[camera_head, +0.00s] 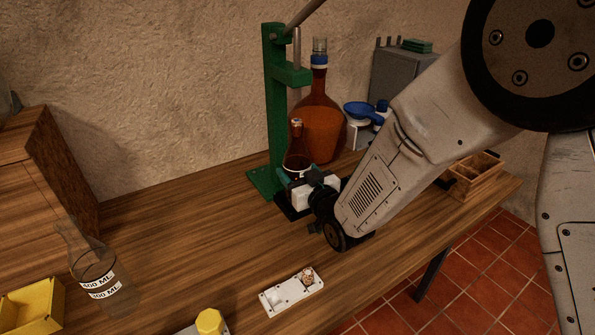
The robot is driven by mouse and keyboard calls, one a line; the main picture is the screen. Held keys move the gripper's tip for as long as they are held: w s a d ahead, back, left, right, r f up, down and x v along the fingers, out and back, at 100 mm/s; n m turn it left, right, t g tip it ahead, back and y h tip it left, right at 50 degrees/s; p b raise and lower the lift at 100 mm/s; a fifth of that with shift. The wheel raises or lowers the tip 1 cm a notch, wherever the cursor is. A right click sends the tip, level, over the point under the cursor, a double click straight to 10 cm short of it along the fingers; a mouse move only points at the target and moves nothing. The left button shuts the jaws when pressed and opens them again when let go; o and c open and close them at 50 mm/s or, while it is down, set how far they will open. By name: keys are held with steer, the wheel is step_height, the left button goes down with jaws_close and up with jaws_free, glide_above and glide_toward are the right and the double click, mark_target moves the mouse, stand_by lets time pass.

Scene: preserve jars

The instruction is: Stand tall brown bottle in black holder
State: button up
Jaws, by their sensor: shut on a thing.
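The tall brown bottle (296,147) stands roughly upright beside the green press stand (276,115). My gripper (298,180) is shut on its lower part, coming in from the right. A black base (287,211), which looks like the black holder, shows just below the gripper at the foot of the green stand. The gripper hides the bottle's bottom, so I cannot tell whether it rests in the holder or hangs above it.
A large amber flask (322,132) stands close behind the bottle. A blue-topped scale (362,112), grey box (398,75) and wooden crate (475,177) are at the back right. A white plate (292,292), glass flask (100,280) and yellow bin (32,308) are in front. The table's middle left is clear.

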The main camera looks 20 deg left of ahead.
steer(key=o, duration=1.8)
steer(key=shift+c, duration=0.2)
steer(key=v, duration=0.8)
steer(key=w+d+r+m+h, duration=0.1)
steer(key=w+d+r+h, duration=0.2)
steer(key=d, duration=0.3)
steer(key=w+d+r+m+h, duration=0.2)
steer(key=d+h, duration=0.1)
steer(key=d, duration=0.3)
steer(key=s+d+r+m+g+h, duration=0.2)
steer(key=d+r+h, duration=0.15)
steer(key=d, duration=0.95)
steer(key=s+d+r+m+g+h, duration=0.2)
steer(key=s+d+g, duration=0.2)
steer(key=s+d, duration=0.5)
steer(key=s+d+r+m+g+h, duration=0.2)
steer(key=s+d, duration=0.7)
steer(key=s, duration=0.9)
steer(key=shift+d+m+g, duration=0.35)
steer(key=shift+m+g, duration=0.35)
steer(key=shift+g, duration=0.4)
